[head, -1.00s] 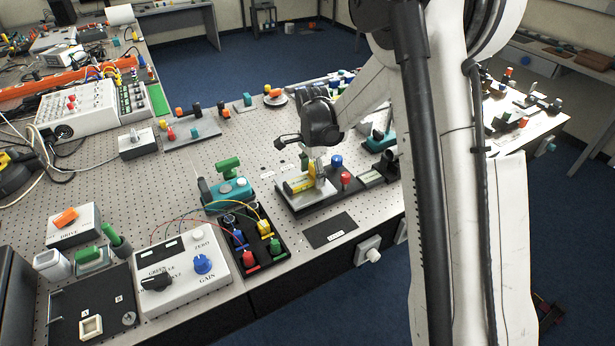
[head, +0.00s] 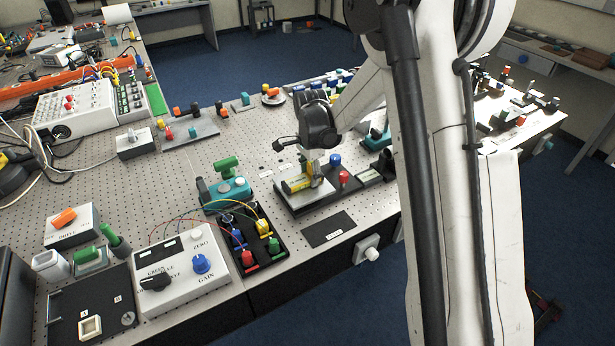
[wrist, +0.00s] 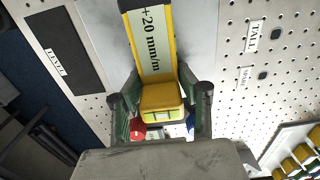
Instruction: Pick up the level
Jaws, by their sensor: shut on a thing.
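The level is a yellow bar (head: 297,184) on a light metal plate (head: 312,193) near the table's front edge in the head view. In the wrist view the level (wrist: 153,42) runs up the picture, with a white "+20 mm/m" label on its face. My gripper (wrist: 161,108) is shut on the level's near end, with green-and-dark fingers on either side of a yellow block. In the head view my gripper (head: 315,165) points down over the level, its fingertips partly hidden. I cannot tell whether the level is clear of the plate.
Red (head: 344,177) and blue (head: 335,160) knobs stand close to the right of the plate. A black mat (head: 328,230) lies in front. A black tray with coloured terminals (head: 262,245) and a teal device (head: 228,188) stand to the left.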

